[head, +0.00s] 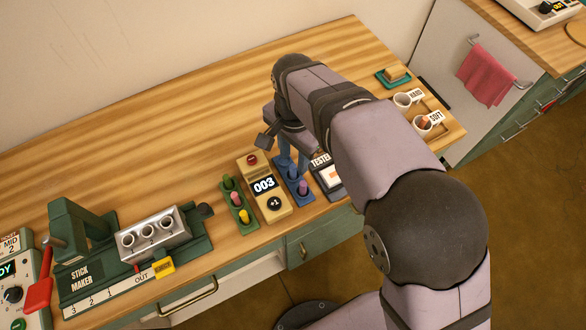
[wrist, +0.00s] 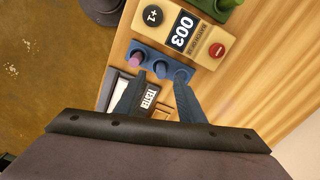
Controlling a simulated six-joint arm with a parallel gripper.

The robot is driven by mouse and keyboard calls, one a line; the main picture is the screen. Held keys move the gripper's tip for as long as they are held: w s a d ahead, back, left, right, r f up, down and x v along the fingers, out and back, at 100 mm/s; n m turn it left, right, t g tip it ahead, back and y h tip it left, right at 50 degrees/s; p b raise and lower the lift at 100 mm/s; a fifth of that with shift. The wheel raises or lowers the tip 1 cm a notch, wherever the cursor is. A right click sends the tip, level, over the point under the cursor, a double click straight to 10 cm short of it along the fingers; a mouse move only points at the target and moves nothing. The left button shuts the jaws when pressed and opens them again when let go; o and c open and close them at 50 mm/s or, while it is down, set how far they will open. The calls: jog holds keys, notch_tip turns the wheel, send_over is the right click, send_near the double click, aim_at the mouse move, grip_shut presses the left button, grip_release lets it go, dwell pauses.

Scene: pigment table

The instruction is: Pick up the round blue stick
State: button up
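A blue holder (wrist: 150,54) stands near the front edge of the table and also shows in the head view (head: 287,189). In the wrist view it carries a pink stick (wrist: 134,61) at its left end and a blue round-topped stick (wrist: 160,69) in the middle. My gripper (wrist: 161,74) is above the holder, with its two blue-grey fingers apart. The middle stick shows between the fingertips; I cannot tell whether they touch it. The right finger partly covers the holder's other end. In the head view my gripper (head: 293,162) points down over the holder, and its fingers partly hide it.
A yellow counter box reading 003 (head: 257,193) stands close left of the holder, and a green holder with sticks (head: 233,203) is beyond it. The tester (head: 330,176) is close on the right. The stick maker (head: 80,274) is far left. Table behind is clear.

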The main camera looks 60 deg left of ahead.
aim_at(293, 166)
jog(key=shift+f+p, duration=1.2)
jog(key=shift+f, duration=1.4)
grip_shut()
